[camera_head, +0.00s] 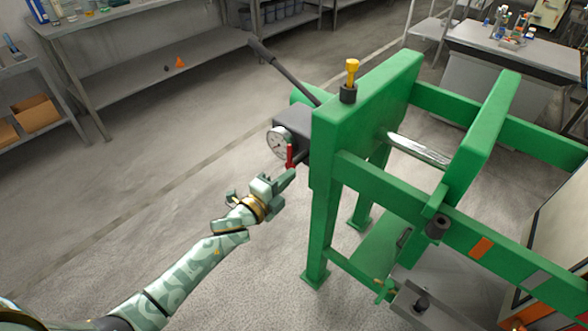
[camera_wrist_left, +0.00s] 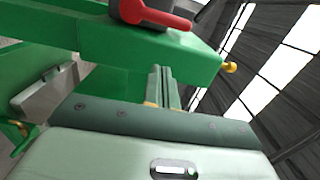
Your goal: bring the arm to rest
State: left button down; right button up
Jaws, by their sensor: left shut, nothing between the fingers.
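My left arm comes in from the lower left in the head view, partly stretched out over the floor. Its left gripper (camera_head: 284,183) is in the air just below and left of a red lever (camera_head: 290,156), in front of the green frame (camera_head: 323,205). In the left wrist view the closed fingers (camera_wrist_left: 162,84) point toward a green beam, with the red lever (camera_wrist_left: 160,14) above them. The gripper is shut and empty. I cannot tell from these views exactly how far it is from the lever. My right gripper is not in view.
A dial gauge (camera_head: 278,143), a long dark handle (camera_head: 284,72) and a yellow-topped knob (camera_head: 352,72) belong to the green press. A workbench (camera_head: 150,15) stands at the back left, shelves with boxes (camera_head: 36,113) at far left. The floor left of my arm is clear.

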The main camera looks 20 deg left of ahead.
pick_arm(q)
jog(key=p+v, duration=0.1)
jog(key=v, duration=0.5)
jog(key=s+a+f+n+g+y, duration=0.25)
jog(key=f+n, duration=0.25)
jog(key=f, duration=0.4)
jog(key=s+a+f+n+g+y, duration=0.15)
jog(key=s+f+n, duration=0.25)
jog(key=f, duration=0.5)
jog(key=s+a+f+n+g+y, duration=0.15)
jog(key=s+f+n+g, duration=0.3)
jog(key=s+f, duration=0.6)
jog(key=s+d+f+n+g, duration=0.1)
jog(key=s+f+g, duration=0.2)
jog(key=s, duration=0.9)
jog(key=s+d+f+n+g, duration=0.1)
jog(key=s+f, duration=0.4)
jog(key=s, duration=0.7)
jog(key=s+d+f+n+g, duration=0.1)
jog(key=s+f+g, duration=0.3)
jog(key=s, duration=0.8)
jog(key=shift+f+n+g, duration=0.2)
jog(key=shift+n+g, duration=0.15)
